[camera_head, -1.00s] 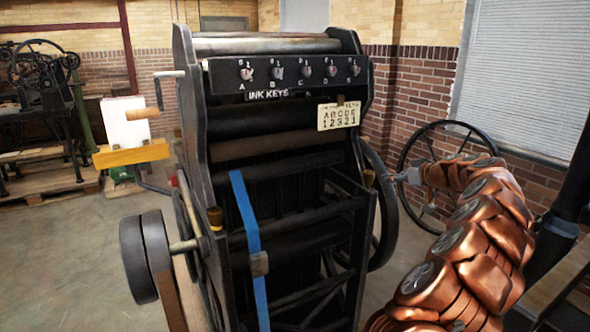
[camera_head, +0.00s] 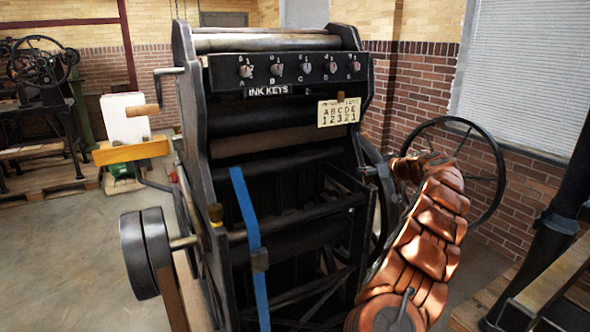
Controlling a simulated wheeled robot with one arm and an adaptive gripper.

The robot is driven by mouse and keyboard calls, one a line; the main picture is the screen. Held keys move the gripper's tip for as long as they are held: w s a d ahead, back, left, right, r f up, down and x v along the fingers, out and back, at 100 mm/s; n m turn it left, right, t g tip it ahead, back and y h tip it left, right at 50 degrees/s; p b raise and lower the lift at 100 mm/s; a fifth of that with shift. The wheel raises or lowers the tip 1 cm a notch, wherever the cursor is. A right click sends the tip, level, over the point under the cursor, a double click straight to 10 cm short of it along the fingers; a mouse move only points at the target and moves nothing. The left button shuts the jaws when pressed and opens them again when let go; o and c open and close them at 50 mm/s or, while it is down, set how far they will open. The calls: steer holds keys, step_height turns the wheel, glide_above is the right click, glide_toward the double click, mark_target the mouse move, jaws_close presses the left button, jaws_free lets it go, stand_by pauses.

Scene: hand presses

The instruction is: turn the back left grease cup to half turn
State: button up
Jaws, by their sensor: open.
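The press (camera_head: 285,140) stands in the middle of the view. A brass-coloured grease cup (camera_head: 215,214) sits on its left side frame, at the near end. A small reddish part (camera_head: 173,177) shows further back on the left; I cannot tell whether it is the back left grease cup.
A large handwheel (camera_head: 490,165) stands behind my arm on the right. Two grey rollers (camera_head: 145,250) and a wooden-handled crank (camera_head: 143,110) stick out on the left. A blue strap (camera_head: 250,240) hangs down the press front.

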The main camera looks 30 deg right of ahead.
steer(key=shift+w+f, duration=0.1)
steer(key=shift+w, duration=0.3)
steer(key=p, duration=0.2)
steer(key=shift+d+r+n+y+p, duration=0.15)
steer(key=shift+r+n+y+p, duration=0.05)
steer(key=shift+n+y+p, duration=0.15)
steer(key=shift+p, duration=0.4)
steer(key=shift+f+n+y+p, duration=0.1)
steer(key=shift+n+y+p, duration=0.4)
steer(key=shift+p, duration=0.65)
steer(key=shift+s, duration=0.25)
steer(key=a+b+v, duration=0.1)
steer(key=b+v, duration=0.2)
steer(key=v, duration=0.5)
steer(key=w+a+r+g+y, duration=0.1)
steer(key=a+y, duration=0.1)
steer(key=a, duration=0.8)
steer(key=w+a+r+n+g+y+p, duration=0.1)
steer(key=a+r+g+y, duration=0.1)
steer(key=a, duration=0.8)
steer(key=w+a+r+g+y, duration=0.1)
steer(key=w+a+r+y, duration=0.1)
steer(key=a, duration=0.9)
steer(key=shift+g, duration=0.3)
